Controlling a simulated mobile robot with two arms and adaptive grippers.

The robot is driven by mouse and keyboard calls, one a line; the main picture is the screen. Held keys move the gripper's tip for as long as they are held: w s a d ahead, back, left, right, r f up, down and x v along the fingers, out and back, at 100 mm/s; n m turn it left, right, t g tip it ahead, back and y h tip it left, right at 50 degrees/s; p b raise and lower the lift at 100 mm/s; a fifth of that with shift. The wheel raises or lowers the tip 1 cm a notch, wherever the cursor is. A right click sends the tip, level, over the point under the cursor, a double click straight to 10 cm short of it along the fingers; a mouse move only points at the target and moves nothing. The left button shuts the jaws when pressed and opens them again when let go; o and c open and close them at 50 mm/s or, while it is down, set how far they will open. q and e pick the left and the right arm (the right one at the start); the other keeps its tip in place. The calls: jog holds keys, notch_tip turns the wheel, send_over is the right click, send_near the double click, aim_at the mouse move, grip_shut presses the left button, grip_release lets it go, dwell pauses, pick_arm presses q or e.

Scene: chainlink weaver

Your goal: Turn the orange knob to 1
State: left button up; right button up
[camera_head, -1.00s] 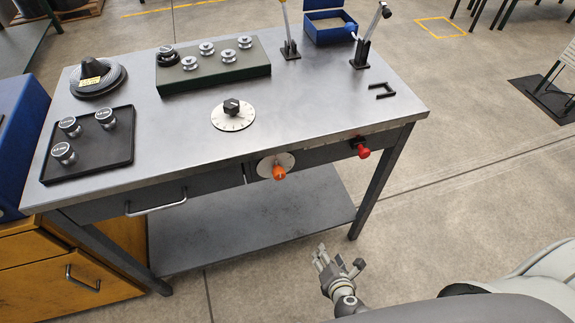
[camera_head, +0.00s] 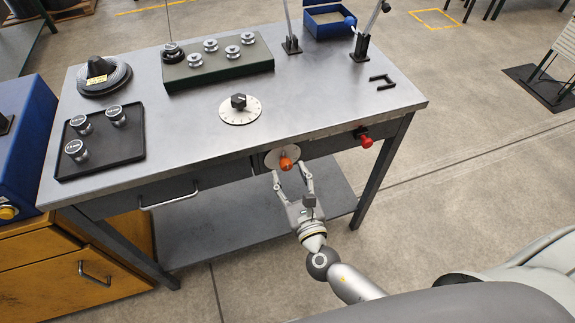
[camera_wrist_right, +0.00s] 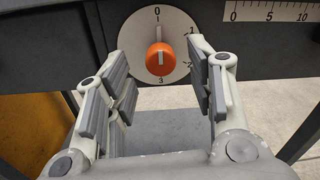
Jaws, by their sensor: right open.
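The orange knob (camera_head: 286,163) sits on a pale round dial (camera_head: 271,158) on the front of the workbench. My left gripper is not in view.
A red knob (camera_head: 366,142) is on the bench front to the right. A drawer handle (camera_head: 169,200) is to the left. A black-knobbed dial (camera_head: 239,109) lies on the bench top (camera_head: 320,100). A ruled scale (camera_wrist_right: 270,11) is right of the knob.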

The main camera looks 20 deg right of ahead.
aim_at(287, 168)
jog(key=shift+w, duration=1.6)
jog(key=shift+c, duration=0.2)
jog(key=shift+c, duration=1.1)
jog(key=c, duration=0.8)
